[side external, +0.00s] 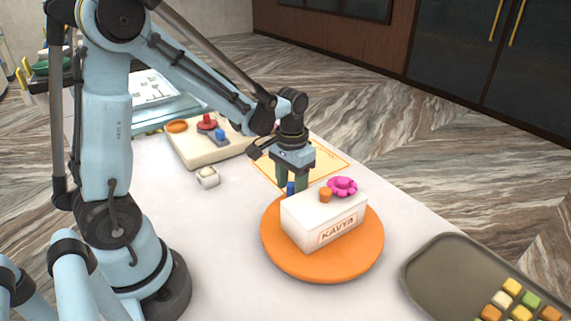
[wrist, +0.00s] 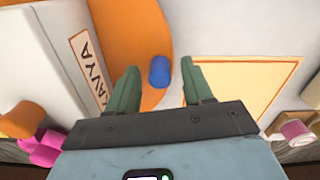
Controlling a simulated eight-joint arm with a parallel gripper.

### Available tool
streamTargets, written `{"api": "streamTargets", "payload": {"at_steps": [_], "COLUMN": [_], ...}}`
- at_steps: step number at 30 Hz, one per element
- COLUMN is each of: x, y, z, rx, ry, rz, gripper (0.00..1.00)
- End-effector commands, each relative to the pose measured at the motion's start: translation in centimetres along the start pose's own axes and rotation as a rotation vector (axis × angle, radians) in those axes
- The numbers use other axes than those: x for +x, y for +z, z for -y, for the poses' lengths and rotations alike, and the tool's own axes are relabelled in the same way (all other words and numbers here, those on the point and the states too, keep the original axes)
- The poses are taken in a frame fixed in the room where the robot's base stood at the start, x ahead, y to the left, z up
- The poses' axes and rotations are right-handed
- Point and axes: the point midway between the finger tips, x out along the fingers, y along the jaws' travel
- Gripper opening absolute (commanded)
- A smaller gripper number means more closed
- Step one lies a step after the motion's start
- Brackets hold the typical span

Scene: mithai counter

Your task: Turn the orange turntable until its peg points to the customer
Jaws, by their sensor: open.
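The orange turntable (side external: 283,262) lies on the white counter and also shows in the wrist view (wrist: 155,30). It carries a white box (side external: 290,222) lettered KAVYA, with a small orange cylinder (side external: 326,195) and a pink flower shape (side external: 342,186) on top. The blue peg (wrist: 159,71) stands near the turntable's rim, on the far side in the side view (side external: 291,188). My gripper (side external: 291,181) is open above that rim, fingers pointing down. In the wrist view the peg shows between the two fingertips; I cannot tell whether either touches it.
A cream mat with an orange border (side external: 328,160) lies behind the turntable. A pale board (side external: 195,151) with red, blue and orange pieces stands at back left, near a small white block (side external: 208,178). A grey tray (side external: 425,262) of sweets sits at right.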

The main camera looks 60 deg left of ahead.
Motion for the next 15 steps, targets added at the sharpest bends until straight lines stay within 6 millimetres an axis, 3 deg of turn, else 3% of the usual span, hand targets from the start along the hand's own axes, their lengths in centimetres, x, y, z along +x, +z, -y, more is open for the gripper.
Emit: {"api": "streamTargets", "payload": {"at_steps": [3,12,15], "x": [-0.01,-0.03,-0.04], "y": [-0.01,-0.01,-0.01], "z": [0.0,0.0,0.01], "rx": [0.0,0.0,0.0], "ry": [0.0,0.0,0.0], "rz": [0.0,0.0,0.0], "gripper": [0.48,0.02,0.0]}}
